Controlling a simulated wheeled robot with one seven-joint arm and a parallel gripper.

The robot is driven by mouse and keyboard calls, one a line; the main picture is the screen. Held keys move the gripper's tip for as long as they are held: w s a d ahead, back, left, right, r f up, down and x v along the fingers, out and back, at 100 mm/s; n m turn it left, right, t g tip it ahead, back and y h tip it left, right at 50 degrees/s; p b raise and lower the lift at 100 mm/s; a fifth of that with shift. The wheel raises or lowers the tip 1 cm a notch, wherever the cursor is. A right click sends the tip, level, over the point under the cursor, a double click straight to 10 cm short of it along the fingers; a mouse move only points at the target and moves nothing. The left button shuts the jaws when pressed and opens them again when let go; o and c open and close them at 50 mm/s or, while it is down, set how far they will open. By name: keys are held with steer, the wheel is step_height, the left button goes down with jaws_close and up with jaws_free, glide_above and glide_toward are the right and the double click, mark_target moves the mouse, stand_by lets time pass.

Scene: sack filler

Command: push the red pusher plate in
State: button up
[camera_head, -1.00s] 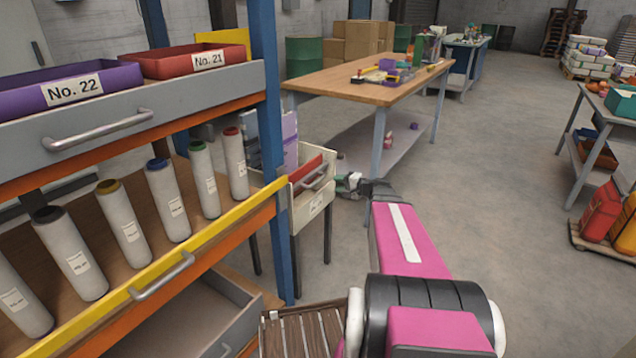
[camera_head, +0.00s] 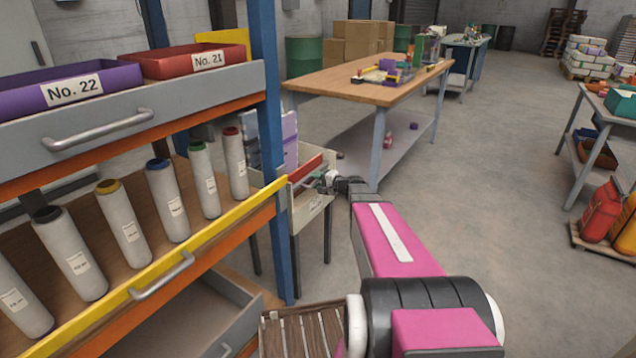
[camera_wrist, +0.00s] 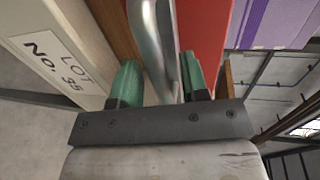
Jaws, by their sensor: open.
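The red pusher plate (camera_head: 305,168) stands in a pale drawer-like box beside the shelf's blue post. It shows as a red face in the wrist view (camera_wrist: 205,30). A metal bar handle (camera_wrist: 166,45) runs in front of it. My gripper (camera_wrist: 160,78) is open, its green fingers one on each side of the handle in the picture; I cannot tell whether they touch it. In the head view my gripper (camera_head: 328,182) is at the front of the box, partly hidden by my wrist.
The pale box's front wall (camera_wrist: 50,45) bears a "LOT No. 35" label. A purple block (camera_wrist: 275,22) is beyond the plate. The shelf's blue post (camera_head: 272,150) stands left of the box; a wooden table (camera_head: 350,85) stands behind.

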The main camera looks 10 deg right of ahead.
jaws_close()
steer(key=r+x, duration=0.2)
steer(key=x, duration=0.9)
steer(key=shift+w+a+r, duration=0.15)
steer(key=shift+w+a, duration=0.05)
steer(key=shift+w, duration=0.05)
jaws_free()
steer(key=shift+a, duration=0.1)
steer(key=v, duration=1)
steer(key=shift+s+d, duration=0.25)
steer(key=shift+d, duration=0.05)
